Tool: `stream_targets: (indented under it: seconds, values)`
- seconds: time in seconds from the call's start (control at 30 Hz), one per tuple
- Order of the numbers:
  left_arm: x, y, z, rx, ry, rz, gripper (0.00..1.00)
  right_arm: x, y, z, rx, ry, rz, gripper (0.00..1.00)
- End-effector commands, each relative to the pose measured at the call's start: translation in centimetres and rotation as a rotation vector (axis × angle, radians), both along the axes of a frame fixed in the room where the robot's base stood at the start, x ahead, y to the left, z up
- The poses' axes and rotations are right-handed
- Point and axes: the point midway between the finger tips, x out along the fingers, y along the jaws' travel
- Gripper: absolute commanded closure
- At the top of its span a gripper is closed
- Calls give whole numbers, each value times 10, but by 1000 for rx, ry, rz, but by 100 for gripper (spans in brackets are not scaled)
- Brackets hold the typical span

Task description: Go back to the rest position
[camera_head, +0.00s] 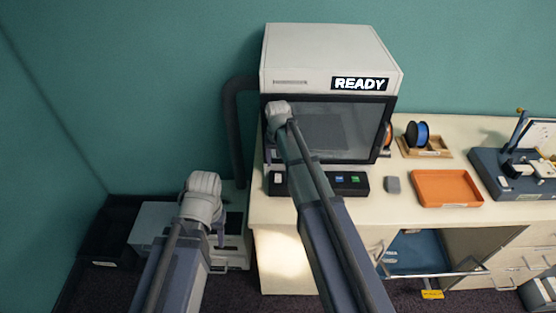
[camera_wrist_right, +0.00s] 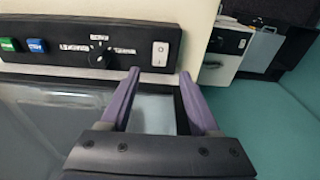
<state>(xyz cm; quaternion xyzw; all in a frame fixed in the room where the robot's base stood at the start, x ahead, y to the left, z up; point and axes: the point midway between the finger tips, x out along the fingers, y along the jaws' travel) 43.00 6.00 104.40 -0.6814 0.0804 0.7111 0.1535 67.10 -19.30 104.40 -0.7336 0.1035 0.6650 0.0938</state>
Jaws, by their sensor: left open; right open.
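My right gripper (camera_wrist_right: 158,78) is open and empty in the right wrist view. Its two purple fingers point at the machine's dark control panel (camera_wrist_right: 70,42), near the white rocker switch (camera_wrist_right: 160,53), with no clear contact. In the head view my right arm reaches up across the front left of the white machine (camera_head: 325,55), which shows "READY"; its fingers are mostly hidden there. My left gripper (camera_head: 218,234) is low at the left, in front of the grey boxes on the floor. Its fingers are mostly hidden behind the wrist.
The machine's dark glass door (camera_head: 345,125) appears shut. On the cream counter (camera_head: 400,212) are an orange tray (camera_head: 446,188), a small grey block (camera_head: 392,185), a blue spool (camera_head: 418,134) and a dark device (camera_head: 515,175). An open drawer (camera_head: 420,254) juts out below.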

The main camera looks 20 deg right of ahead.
Motion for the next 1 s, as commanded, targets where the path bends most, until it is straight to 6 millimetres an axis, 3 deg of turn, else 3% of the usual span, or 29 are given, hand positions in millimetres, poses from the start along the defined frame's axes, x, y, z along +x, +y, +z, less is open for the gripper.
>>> stream_targets:
  seconds: [0.43,0.53,0.67,0.8,1.0]
  values:
    - [0,0,0,0,0,0,50,0,0,0,0,0,1,38]
    - [0,0,-3,0,0,0,50,-11,9,-3,-3,6,25,38]
    - [0,0,-14,0,0,0,50,-59,46,-14,-19,34,136,38]
    - [0,0,-27,0,0,1,50,-132,90,-28,-48,80,314,38]
    - [0,0,-41,0,0,1,50,-214,124,-41,-85,134,522,38]
